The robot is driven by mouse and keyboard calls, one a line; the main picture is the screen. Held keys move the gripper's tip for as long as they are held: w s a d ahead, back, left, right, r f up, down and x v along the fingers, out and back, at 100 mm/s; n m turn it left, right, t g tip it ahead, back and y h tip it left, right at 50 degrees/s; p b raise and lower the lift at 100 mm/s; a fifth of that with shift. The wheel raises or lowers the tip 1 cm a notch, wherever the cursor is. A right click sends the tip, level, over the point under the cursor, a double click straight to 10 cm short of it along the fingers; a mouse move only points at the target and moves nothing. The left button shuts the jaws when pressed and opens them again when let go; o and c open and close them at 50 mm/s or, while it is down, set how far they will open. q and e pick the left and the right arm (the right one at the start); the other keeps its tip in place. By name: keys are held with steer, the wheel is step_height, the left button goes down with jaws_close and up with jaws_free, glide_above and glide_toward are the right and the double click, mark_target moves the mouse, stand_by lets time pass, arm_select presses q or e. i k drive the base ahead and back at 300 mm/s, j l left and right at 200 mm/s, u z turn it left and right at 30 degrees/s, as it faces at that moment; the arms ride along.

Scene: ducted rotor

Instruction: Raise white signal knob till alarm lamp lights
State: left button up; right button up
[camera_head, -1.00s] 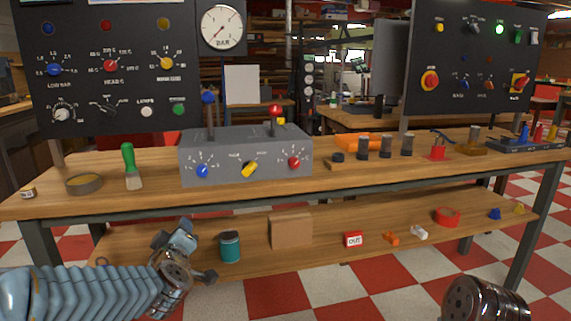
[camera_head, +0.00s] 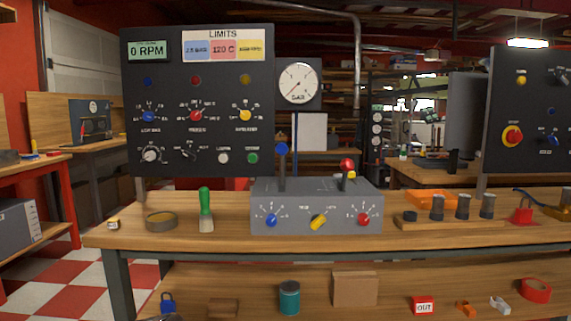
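The white knob (camera_head: 150,156) sits at the lower left of the black panel (camera_head: 265,130), with a dial scale around it. Three lamps sit in a row higher on that panel: a blue lamp (camera_head: 147,81), a red lamp (camera_head: 196,80) and a yellow lamp (camera_head: 245,79). All three look dark. I cannot read which one is the alarm lamp. Neither of my grippers shows in the head view now, and nothing touches the knob.
A grey control box (camera_head: 315,218) with upright levers stands on the bench (camera_head: 120,233) in front of the panel. The panel also has blue, red and yellow knobs.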

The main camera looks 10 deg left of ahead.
mark_target(149, 156)
steer(key=u, duration=1.3)
steer(key=i+j, duration=0.35)
steer(key=j, duration=0.25)
steer(key=i+j, duration=0.2)
steer(key=j, duration=0.15)
steer(key=l+z, duration=0.05)
